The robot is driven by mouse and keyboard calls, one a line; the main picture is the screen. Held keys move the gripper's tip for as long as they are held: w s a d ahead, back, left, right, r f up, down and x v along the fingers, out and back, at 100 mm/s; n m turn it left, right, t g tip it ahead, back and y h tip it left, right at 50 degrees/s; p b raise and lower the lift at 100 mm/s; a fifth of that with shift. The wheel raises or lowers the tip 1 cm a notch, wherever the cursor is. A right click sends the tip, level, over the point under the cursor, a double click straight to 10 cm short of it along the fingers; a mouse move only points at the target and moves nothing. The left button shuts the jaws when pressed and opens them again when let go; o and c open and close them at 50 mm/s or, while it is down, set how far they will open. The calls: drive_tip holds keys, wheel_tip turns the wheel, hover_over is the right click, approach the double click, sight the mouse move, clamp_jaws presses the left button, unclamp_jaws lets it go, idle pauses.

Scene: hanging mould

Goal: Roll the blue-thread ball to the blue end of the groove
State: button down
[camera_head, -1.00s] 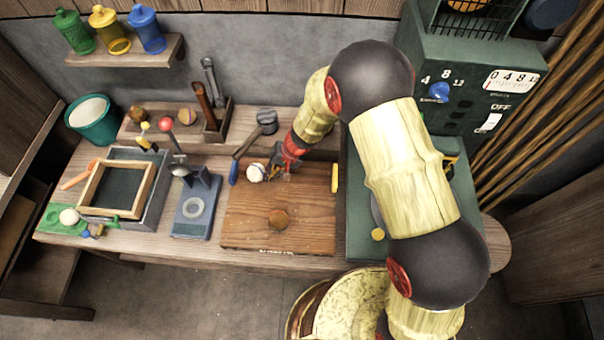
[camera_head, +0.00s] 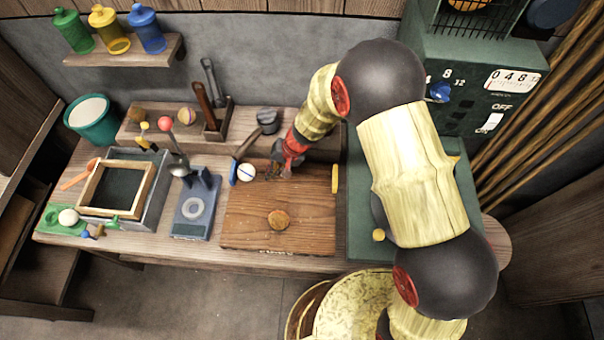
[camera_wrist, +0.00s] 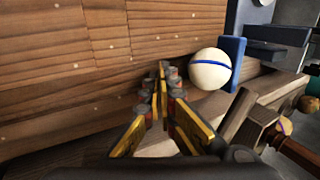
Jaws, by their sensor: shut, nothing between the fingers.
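The ball (camera_head: 246,173), cream with a blue thread band, lies at the left end of the groove on the wooden board, against or very close to the blue end block (camera_head: 233,172). In the wrist view the ball (camera_wrist: 210,70) sits beside the blue block (camera_wrist: 232,62); I cannot tell if they touch. My gripper (camera_head: 275,171) is to the right of the ball, apart from it, low over the board. In the wrist view my gripper (camera_wrist: 162,76) has its fingertips together with nothing between them. The gripper and arm hide part of the groove.
The yellow end block (camera_head: 334,179) is on the board's right side. A round brown piece (camera_head: 279,219) lies on the board (camera_head: 305,230). A mallet (camera_head: 267,120) lies behind the groove. A blue stand (camera_head: 194,212) is to the left. The board's front is mostly clear.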

wheel_tip(320, 180, up, 7)
drive_tip(key=p, duration=0.4)
drive_tip(key=shift+f, duration=0.1)
idle(0.3)
